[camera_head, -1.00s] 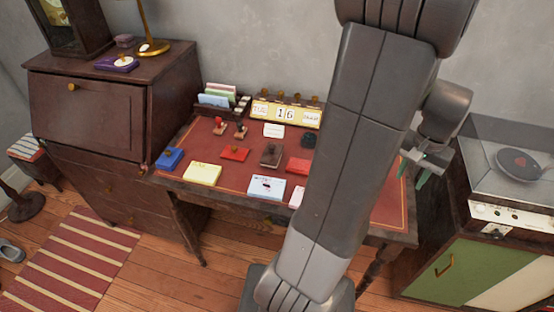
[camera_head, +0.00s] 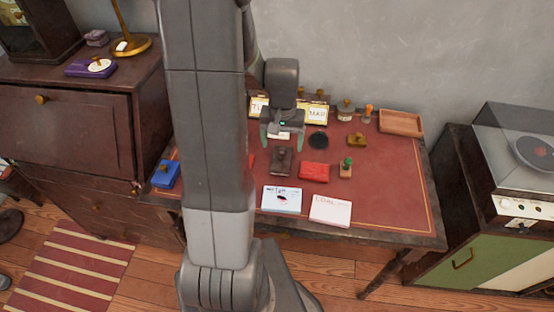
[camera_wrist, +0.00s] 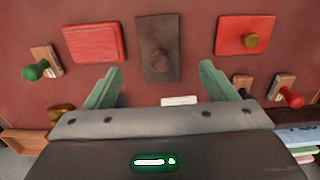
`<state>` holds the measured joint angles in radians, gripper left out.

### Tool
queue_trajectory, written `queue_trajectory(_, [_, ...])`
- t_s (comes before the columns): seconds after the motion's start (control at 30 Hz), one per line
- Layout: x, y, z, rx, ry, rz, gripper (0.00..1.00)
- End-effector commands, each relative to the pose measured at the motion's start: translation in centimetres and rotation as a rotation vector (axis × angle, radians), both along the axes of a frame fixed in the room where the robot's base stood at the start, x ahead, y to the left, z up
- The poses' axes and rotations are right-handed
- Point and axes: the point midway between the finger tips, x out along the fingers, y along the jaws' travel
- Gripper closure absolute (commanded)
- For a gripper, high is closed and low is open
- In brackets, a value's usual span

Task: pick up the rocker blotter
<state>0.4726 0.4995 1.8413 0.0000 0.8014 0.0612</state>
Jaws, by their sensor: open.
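The rocker blotter appears to be the dark brown block with a round brown knob (camera_head: 281,162), lying on the red desk top. It also shows at top centre in the wrist view (camera_wrist: 160,70). My gripper (camera_head: 282,137) is open and empty. In the head view it hangs over the desk just behind the blotter. In the wrist view the blotter lies ahead of and between the two green fingertips (camera_wrist: 161,68), which look apart from it. A small white card (camera_wrist: 179,101) shows between the fingers.
A plain red block (camera_head: 314,171) lies right of the blotter; a red block with a gold knob (camera_wrist: 245,35) lies on its other side. The desk's right part (camera_head: 395,190) is clear.

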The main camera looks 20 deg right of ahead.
Motion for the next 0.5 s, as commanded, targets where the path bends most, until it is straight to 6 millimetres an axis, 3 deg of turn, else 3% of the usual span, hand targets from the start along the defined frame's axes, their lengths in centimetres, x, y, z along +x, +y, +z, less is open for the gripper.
queue_trajectory(0.5, [0.5, 0.1, -4.9, 0.002, 0.003, 0.000, 0.22])
